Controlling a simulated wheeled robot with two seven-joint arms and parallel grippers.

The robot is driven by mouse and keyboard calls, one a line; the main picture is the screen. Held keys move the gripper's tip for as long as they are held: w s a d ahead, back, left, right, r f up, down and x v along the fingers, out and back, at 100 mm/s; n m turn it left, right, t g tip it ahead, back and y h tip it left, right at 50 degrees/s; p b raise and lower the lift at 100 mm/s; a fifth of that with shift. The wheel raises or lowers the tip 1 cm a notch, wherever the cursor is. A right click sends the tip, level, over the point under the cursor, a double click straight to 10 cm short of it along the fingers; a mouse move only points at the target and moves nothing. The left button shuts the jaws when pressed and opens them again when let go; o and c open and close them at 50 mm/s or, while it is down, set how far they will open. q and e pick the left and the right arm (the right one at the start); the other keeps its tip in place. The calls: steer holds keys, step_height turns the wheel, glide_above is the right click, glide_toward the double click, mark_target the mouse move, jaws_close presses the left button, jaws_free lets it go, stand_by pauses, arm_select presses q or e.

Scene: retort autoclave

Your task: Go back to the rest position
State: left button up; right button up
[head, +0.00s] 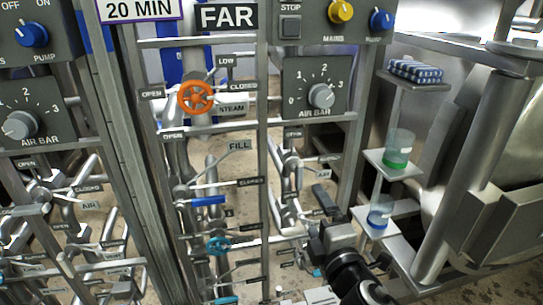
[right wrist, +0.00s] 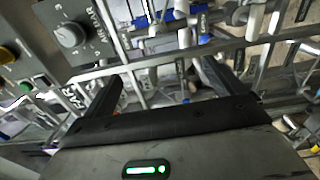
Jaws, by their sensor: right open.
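My right gripper (head: 309,222) is low in the middle of the head view, in front of the valve rack marked FAR (head: 229,16). Its two dark fingers are spread apart. In the right wrist view the open jaws (right wrist: 165,86) hold nothing, with pipes and rails beyond them. The orange steam valve wheel (head: 195,97) is up and to the left of the gripper, and a small blue wheel (head: 217,245) is left of it. Whether a finger touches the pipework I cannot tell. My left gripper is out of view.
An AIR BAR dial (head: 321,95) is above the gripper. To the right, small shelves hold a green-based beaker (head: 397,148), a blue-based beaker (head: 379,217) and a blue patterned cloth (head: 415,71). A steel vessel (head: 500,190) stands far right. Rack posts and valve levers crowd the left.

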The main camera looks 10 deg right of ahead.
steer(key=s+a+f+m+g+y, duration=0.2)
steer(key=s+f+m+g, duration=0.5)
steer(key=s+f+m, duration=0.9)
step_height(320, 180, down, 4)
steer(key=s+a, duration=0.1)
steer(key=s, duration=0.1)
steer(key=shift+s+a+r+g+y, duration=0.2)
steer(key=shift+s+a+g+y, duration=0.1)
steer(key=shift+s+a, duration=0.05)
